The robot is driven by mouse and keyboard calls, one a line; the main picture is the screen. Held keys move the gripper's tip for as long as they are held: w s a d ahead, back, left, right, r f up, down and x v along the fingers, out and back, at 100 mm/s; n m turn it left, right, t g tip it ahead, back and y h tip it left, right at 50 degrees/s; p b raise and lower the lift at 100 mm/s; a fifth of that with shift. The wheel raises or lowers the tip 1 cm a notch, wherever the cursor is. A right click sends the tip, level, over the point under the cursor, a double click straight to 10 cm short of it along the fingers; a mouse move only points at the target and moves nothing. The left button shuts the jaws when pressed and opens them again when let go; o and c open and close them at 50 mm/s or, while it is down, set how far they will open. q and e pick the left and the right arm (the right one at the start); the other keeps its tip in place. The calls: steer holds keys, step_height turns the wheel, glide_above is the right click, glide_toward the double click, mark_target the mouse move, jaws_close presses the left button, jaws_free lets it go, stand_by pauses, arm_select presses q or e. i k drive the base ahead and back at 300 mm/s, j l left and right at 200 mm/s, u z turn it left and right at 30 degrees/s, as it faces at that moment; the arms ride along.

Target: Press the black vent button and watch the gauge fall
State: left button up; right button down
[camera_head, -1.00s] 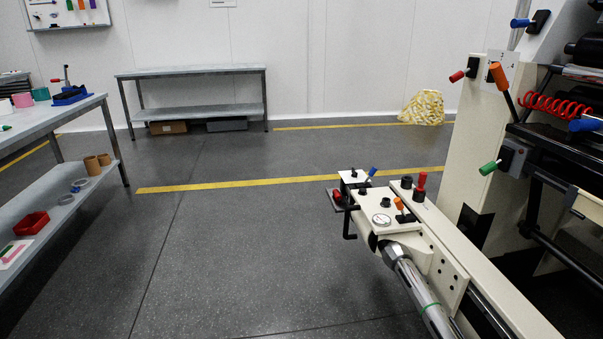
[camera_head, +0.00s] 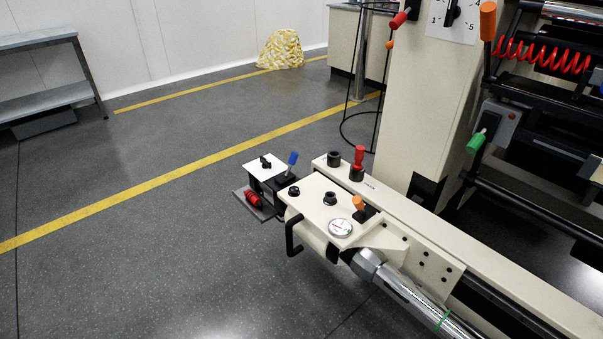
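The round white-faced gauge (camera_head: 341,228) sits on the cream panel at the end of the machine's arm, near the middle of the head view. Its needle is too small to read. Black knobs stand on the same panel: a small one (camera_head: 293,191) at the left corner and a larger one (camera_head: 330,198) near the centre. Another black cylinder (camera_head: 334,158) stands on the beam behind. I cannot tell which of these is the vent button. Neither of my grippers is in view.
An orange lever (camera_head: 359,204), a red knob (camera_head: 358,158) and a blue lever (camera_head: 291,160) stand close around the panel. A black hook handle (camera_head: 291,235) juts from its left side. The chrome shaft (camera_head: 405,292) runs to the lower right. The floor (camera_head: 150,260) at left is clear.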

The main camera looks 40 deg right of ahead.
mark_target(292, 190)
steer(key=i+j+z, duration=0.2)
steer(key=i+z, duration=0.25)
steer(key=i+j+z, duration=0.3)
steer(key=z, duration=0.15)
steer(key=i+j+z, duration=0.55)
steer(key=j+z, duration=0.3)
